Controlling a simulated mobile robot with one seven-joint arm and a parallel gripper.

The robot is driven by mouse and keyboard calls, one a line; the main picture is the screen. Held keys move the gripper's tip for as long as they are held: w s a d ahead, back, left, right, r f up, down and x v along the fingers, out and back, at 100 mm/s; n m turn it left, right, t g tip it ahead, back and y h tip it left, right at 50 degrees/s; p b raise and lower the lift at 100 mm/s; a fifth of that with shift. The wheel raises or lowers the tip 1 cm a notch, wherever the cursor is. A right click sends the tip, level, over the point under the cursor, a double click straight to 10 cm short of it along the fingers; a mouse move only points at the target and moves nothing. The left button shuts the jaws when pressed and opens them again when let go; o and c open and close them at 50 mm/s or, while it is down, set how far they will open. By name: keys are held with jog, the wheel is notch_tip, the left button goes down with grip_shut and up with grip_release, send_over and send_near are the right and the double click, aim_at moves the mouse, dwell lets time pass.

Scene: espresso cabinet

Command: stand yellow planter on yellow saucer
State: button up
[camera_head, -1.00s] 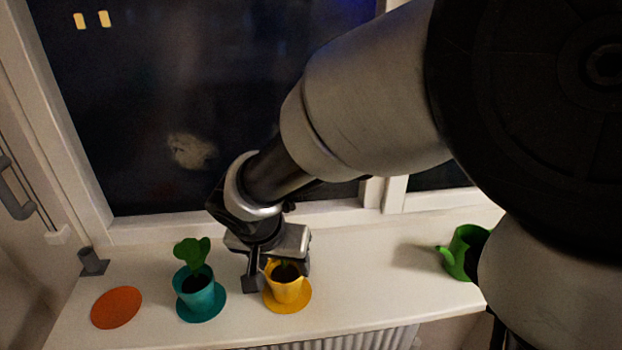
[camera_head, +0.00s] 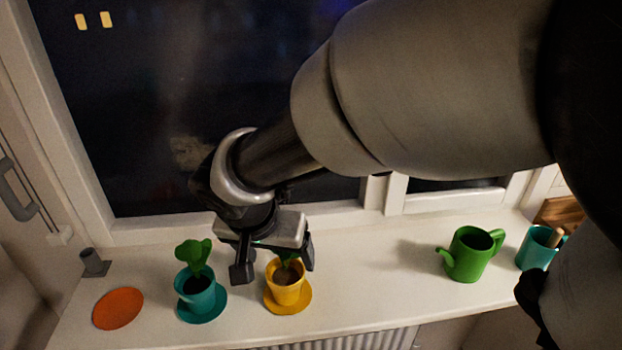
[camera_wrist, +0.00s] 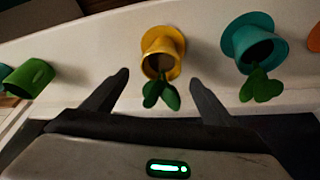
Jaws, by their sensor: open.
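The yellow planter (camera_head: 286,290) holds dark soil and a green plant. It stands upright on the yellow saucer (camera_head: 297,306) on the white sill. In the wrist view the planter (camera_wrist: 160,44) and the saucer's rim (camera_wrist: 180,38) show at the top middle. My gripper (camera_head: 273,275) is open and empty. In the wrist view its two fingers (camera_wrist: 158,76) are spread wide, apart from the planter, with the plant's leaves between them. My wrist and hand hide part of the sill behind the planter.
A teal planter (camera_head: 194,293) with a plant stands on a teal saucer (camera_head: 217,307) close to the left. An orange saucer (camera_head: 118,308) lies empty farther left. A green watering can (camera_head: 468,254) and a teal pot (camera_head: 537,248) stand at right. The sill between is clear.

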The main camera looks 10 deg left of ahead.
jog(key=d+v, duration=0.1)
jog(key=v, duration=0.6)
jog(key=s+d+r, duration=0.2)
jog(key=s+d, duration=0.1)
jog(key=d, duration=0.9)
jog(key=s+d+r+n+t+y, duration=0.1)
jog(key=s+d+r, duration=0.1)
jog(key=d, duration=1)
jog(key=shift+s, duration=0.8)
jog(key=shift+d, duration=0.1)
